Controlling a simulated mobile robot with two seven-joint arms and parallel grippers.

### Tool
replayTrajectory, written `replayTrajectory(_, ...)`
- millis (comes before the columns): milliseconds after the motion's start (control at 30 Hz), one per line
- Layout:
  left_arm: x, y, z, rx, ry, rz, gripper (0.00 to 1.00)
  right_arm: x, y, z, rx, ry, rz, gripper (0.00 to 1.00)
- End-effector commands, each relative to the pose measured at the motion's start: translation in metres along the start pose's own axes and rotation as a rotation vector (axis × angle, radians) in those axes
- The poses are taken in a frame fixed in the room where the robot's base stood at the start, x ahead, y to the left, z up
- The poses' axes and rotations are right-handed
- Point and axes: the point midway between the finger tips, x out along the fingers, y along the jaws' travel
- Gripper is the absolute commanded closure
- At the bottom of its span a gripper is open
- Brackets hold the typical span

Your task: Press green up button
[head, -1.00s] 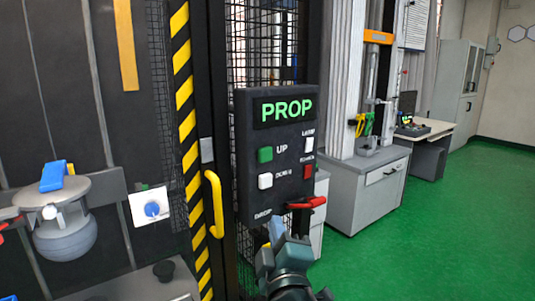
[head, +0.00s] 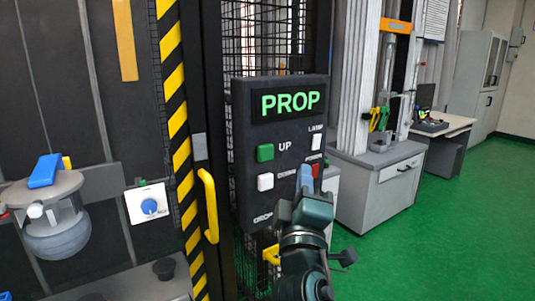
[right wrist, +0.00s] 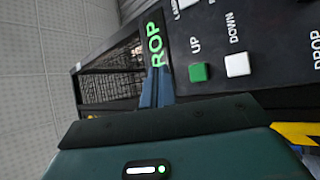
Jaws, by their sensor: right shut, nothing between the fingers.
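The green UP button (head: 265,152) sits on the left side of a dark control panel (head: 243,188) with a lit PROP display (head: 290,102). In the right wrist view the green button (right wrist: 199,72) shows beside the UP label. My right gripper (head: 306,182) is shut and empty, in front of the panel's lower right part, to the right of and lower than the green button. It looks apart from the button. It covers the DROP lever and part of the red button (head: 316,170). My left gripper is not in view.
A white DOWN button (head: 265,182) is just under the green one, and a white LAMP button (head: 316,143) is at the upper right. A yellow handle (head: 209,205) stands left of the panel. A grey cabinet (head: 378,195) stands to the right, with open green floor beyond.

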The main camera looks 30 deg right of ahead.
Motion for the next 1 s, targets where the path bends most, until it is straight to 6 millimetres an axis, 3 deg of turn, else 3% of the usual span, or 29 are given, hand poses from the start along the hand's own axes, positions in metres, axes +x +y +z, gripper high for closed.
replayTrajectory(167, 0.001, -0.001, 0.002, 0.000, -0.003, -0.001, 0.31, 0.006, -0.005, -0.005, 0.001, 0.001, 0.000, 1.00)
replayTrajectory(700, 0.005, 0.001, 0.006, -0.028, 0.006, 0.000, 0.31, 0.053, -0.041, -0.039, 0.001, 0.000, 0.000, 1.00)
replayTrajectory(1000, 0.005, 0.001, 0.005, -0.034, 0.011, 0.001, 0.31, 0.061, -0.045, -0.045, 0.001, 0.001, -0.001, 1.00)
